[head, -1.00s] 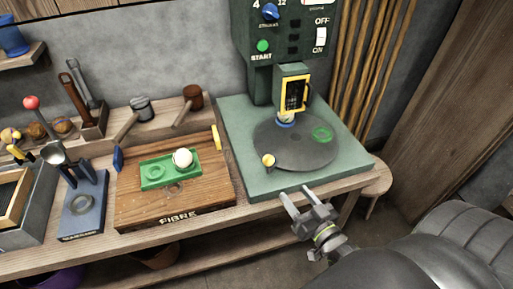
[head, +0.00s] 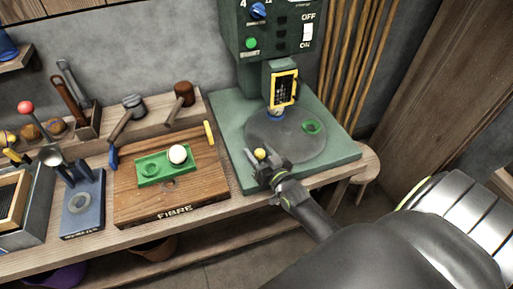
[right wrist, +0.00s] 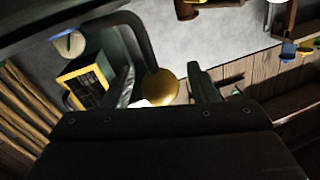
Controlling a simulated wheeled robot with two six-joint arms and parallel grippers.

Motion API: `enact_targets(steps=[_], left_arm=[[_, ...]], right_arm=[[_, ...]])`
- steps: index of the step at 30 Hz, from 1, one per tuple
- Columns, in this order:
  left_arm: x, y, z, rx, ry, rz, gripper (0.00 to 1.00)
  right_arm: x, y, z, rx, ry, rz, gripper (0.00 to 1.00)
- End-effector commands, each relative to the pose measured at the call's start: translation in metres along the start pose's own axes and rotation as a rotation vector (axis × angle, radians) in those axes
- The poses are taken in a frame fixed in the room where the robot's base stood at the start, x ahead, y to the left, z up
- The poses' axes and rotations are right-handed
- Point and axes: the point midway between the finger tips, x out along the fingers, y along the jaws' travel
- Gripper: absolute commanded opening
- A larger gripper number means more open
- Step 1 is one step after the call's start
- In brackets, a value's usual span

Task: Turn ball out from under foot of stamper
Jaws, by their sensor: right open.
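The green stamper (head: 283,83) stands at the back right, with a yellow-framed panel on its head. Its foot is above the back of a round grey turntable (head: 290,145). A small pale shape with a blue ring (head: 276,115) shows right under the foot; the ball there is too small to make out clearly. A yellow knob (head: 260,154) stands on the turntable's front left edge. My right gripper (head: 267,161) is open around the knob, which shows as a gold ball (right wrist: 161,87) between the fingers in the right wrist view. My left gripper is out of view.
A green ring holder (head: 312,127) is on the turntable's right side. Left of the stamper, a wooden board marked FIBRE (head: 200,193) bears a green tray (head: 151,172) with a white ball (head: 177,154).

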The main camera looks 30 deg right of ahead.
Motion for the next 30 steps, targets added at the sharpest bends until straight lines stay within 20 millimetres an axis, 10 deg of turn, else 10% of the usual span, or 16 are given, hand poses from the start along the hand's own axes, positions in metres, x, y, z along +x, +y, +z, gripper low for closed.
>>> enact_targets(steps=[14, 26, 30], left_arm=[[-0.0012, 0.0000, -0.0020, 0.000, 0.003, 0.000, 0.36], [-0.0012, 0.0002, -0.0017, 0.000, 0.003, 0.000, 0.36], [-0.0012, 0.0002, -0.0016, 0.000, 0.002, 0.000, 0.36]], right_arm=[[0.0143, 0.0001, 0.0000, 0.000, 0.000, 0.000, 0.53], [0.0140, 0.0001, 0.0001, 0.000, 0.000, 0.000, 0.02], [0.0138, 0.0002, 0.0002, 0.000, 0.000, 0.000, 0.00]])
